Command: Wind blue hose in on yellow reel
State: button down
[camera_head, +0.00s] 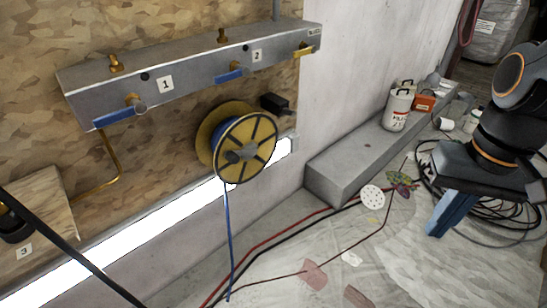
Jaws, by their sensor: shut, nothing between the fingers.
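The yellow reel (204,141) is mounted on the wooden wall panel below the grey manifold. It has a spoked yellow face and a dark hub with a knob. The blue hose (228,235) hangs from the bottom of the reel down to the floor, where its lower end lies near the front. How much hose is wound on the reel is hard to see. My gripper (436,228) is at the right, pointing down over the sheeted floor, well apart from the reel and hose. Its blue fingers look shut and empty.
The grey manifold (190,75) carries blue- and yellow-handled valves. A concrete ledge (335,178) bears a white canister (398,108) and an orange box (424,102). Red and black cables (262,245) cross the floor. Dark coiled cables (500,207) lie by my arm. A black strap crosses the lower left.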

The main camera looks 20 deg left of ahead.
aim_at(234, 140)
jog(key=z, duration=0.9)
jog(key=k, duration=0.95)
jog(key=u, duration=1.8)
